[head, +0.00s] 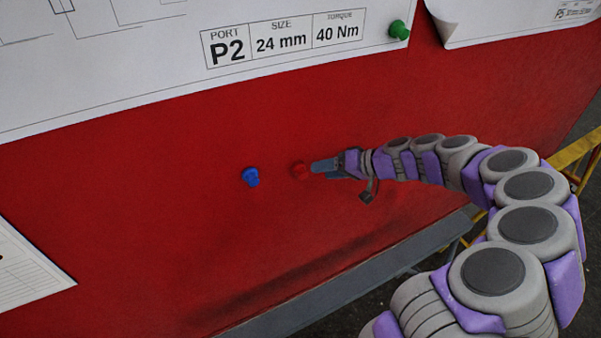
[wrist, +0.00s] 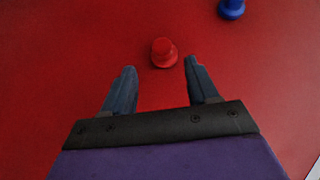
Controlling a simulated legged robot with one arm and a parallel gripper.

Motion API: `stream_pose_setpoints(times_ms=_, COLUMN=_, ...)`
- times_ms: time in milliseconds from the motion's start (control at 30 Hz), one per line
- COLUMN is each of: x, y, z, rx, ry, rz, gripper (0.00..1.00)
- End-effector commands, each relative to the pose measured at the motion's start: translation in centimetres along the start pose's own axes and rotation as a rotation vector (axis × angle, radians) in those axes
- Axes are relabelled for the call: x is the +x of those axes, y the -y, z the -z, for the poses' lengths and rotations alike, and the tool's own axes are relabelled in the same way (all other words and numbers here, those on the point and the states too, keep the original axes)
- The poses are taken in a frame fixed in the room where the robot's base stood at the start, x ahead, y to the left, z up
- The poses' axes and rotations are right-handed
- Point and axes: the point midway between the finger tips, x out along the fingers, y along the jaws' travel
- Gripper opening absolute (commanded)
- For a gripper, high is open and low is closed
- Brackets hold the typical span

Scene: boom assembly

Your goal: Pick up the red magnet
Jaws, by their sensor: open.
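The red magnet (head: 299,169) is a small round knob on the red board, to the right of the blue magnet in the head view. In the wrist view the red magnet (wrist: 163,53) sits just beyond the fingertips, between their lines. My gripper (head: 318,166) is open and empty, close to the red magnet's right side in the head view. In the wrist view its two fingers (wrist: 160,64) are spread apart with bare red board between them. I cannot tell whether a fingertip touches the magnet.
A blue magnet (head: 251,177) is close by on the red board (head: 150,200); it also shows in the wrist view (wrist: 231,8). A green magnet (head: 399,30) holds a paper sheet (head: 120,70) above. A grey ledge (head: 350,275) runs along the board's lower edge. A yellow railing (head: 575,152) stands at right.

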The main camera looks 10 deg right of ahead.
Motion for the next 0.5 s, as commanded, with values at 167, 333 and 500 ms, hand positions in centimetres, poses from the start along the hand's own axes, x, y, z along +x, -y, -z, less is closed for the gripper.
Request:
stream_pose_setpoints(times_ms=167, x=0.9, y=0.0, z=-0.1, rx=0.000, ry=0.000, rz=0.000, gripper=0.59)
stream_pose_setpoints(times_ms=333, x=2.3, y=0.1, z=-0.3, rx=0.000, ry=0.002, rz=-0.001, gripper=0.59)
stream_pose_setpoints(times_ms=500, x=5.0, y=0.2, z=-0.7, rx=-0.001, ry=0.006, rz=0.001, gripper=0.59)
